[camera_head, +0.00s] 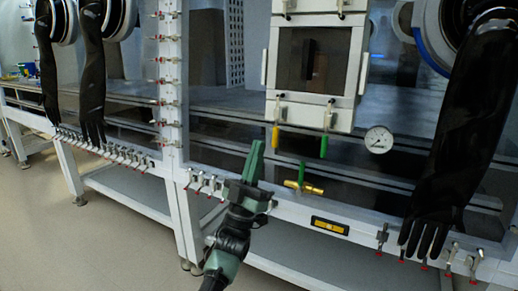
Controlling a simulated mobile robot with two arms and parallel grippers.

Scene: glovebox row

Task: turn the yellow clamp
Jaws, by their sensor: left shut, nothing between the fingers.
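The yellow clamp (275,137) hangs below the lower left corner of the small white-framed hatch (359,60), its yellow handle pointing down. My left gripper (256,150) reaches up from the bottom of the view, with its green fingers shut and empty. Its fingertips appear just left of and slightly below the yellow handle, with a small gap in the picture. I cannot tell the gap in depth. My right gripper is not in view.
A green-handled clamp (324,146) hangs to the right. A brass valve with a green lever (304,186) sits below, and a round gauge (378,140) is at right. Black gloves (455,140) hang at right and left. Small toggle clamps (205,184) line the frame's lower edge.

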